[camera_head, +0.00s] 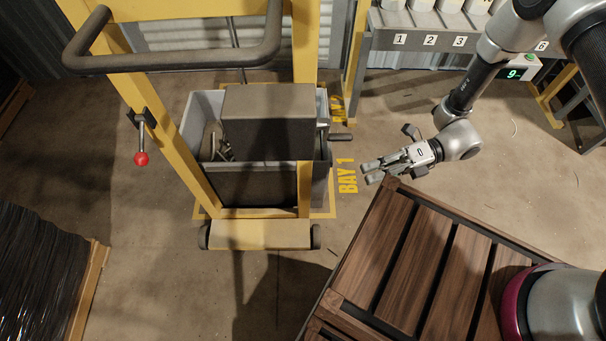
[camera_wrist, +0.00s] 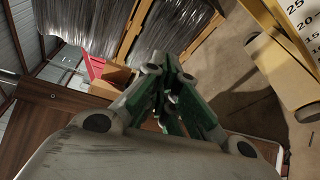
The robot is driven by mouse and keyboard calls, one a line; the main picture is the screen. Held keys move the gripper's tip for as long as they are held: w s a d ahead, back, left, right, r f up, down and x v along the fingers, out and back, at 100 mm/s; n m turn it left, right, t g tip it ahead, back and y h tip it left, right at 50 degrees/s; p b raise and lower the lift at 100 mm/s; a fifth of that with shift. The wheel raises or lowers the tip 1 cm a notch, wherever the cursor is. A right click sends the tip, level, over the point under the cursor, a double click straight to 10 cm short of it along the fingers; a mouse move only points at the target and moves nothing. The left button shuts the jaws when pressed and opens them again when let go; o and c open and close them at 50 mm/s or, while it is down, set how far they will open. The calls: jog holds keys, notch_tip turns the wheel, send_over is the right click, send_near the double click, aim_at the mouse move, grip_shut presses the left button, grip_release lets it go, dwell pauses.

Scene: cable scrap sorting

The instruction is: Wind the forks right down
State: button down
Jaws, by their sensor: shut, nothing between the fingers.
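A yellow hand stacker (camera_head: 260,234) with a dark push bar (camera_head: 170,62) stands at the left centre of the head view. A dark grey box (camera_head: 268,120) sits between its posts, and a short dark handle (camera_head: 341,137) sticks out to the right of it. A lever with a red knob (camera_head: 141,158) hangs on the left post. The forks are not clearly visible. My gripper (camera_head: 368,172) is shut and empty, right of the stacker and apart from that handle. The wrist view shows its fingers together (camera_wrist: 166,78) and a yellow post with a number scale (camera_wrist: 297,25).
A grey bin (camera_head: 205,108) with scrap stands behind the stacker's posts, inside yellow floor marking "BAY 1" (camera_head: 346,175). A slatted wooden table (camera_head: 400,260) lies below my gripper. A numbered rack (camera_head: 420,42) stands at the back right.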

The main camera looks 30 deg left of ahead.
jog(key=w+a+r+m+t+y, duration=0.3)
jog(key=w+a+r+m+y, duration=0.15)
jog(key=w+a+m, duration=0.7)
notch_tip(320, 180, up, 11)
jog(key=w+d+f, duration=0.1)
jog(key=w+d, duration=0.3)
jog(key=d, duration=0.2)
jog(key=shift+w+d+f, duration=0.25)
jog(key=shift+d+f, duration=0.05)
jog(key=shift+f, duration=0.1)
dwell(0.9)
